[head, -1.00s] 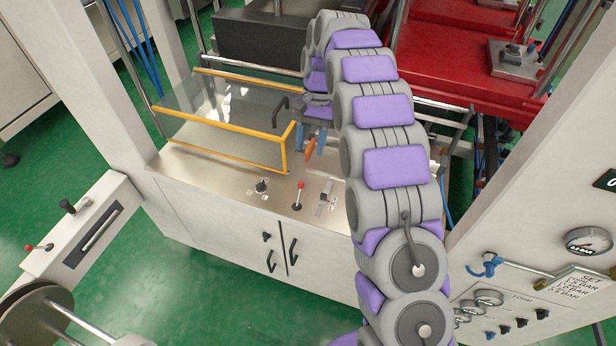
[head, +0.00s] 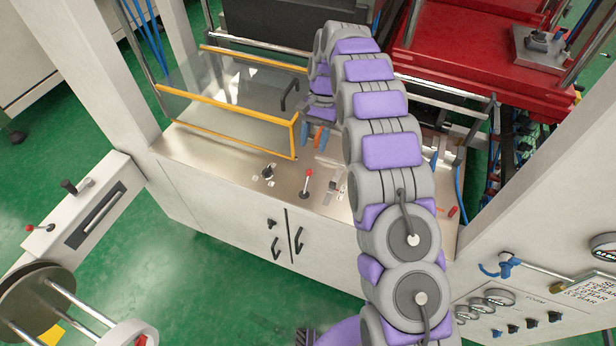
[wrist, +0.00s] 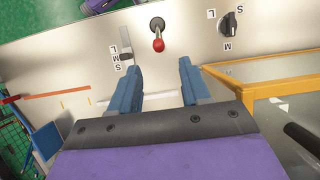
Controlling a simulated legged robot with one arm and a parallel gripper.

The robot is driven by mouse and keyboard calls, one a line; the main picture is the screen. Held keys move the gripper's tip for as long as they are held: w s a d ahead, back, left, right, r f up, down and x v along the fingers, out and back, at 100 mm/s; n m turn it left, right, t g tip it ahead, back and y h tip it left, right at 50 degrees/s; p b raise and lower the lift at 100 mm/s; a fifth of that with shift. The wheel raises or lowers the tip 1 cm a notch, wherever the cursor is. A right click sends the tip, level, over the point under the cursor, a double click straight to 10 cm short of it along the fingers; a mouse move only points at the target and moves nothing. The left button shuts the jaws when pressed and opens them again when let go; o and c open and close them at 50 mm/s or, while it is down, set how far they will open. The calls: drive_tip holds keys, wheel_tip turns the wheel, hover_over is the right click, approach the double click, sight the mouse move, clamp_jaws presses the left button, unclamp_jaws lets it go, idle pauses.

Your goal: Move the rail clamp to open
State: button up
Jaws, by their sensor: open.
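No part is labelled as the rail clamp, so I cannot tell for sure which control it is. A red-ball lever (head: 308,175) stands on the metal panel, and in the wrist view the lever (wrist: 158,38) is just beyond the gap between my fingertips. A slider (wrist: 124,54) marked S, M and L is to its left there, and a rotary knob (wrist: 229,26) marked S and M to its right. My gripper (wrist: 160,67) has blue fingers, apart and empty. In the head view my gripper (head: 315,140) is above the panel, behind the lever.
A yellow-framed clear guard (head: 230,115) stands left of my gripper, its frame (wrist: 245,98) close to the right finger in the wrist view. A black handle (head: 290,93) is behind. The red machine bed (head: 475,65) is at the right. The panel front (head: 220,165) is mostly clear.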

sight(309, 169)
drive_tip(key=b+x, duration=0.1)
drive_tip(key=x, duration=1.1)
drive_tip(key=shift+d+b, duration=0.1)
drive_tip(key=shift+b, duration=0.3)
drive_tip(key=shift+c, duration=0.5)
clamp_jaws()
drive_tip(key=shift+r, duration=0.1)
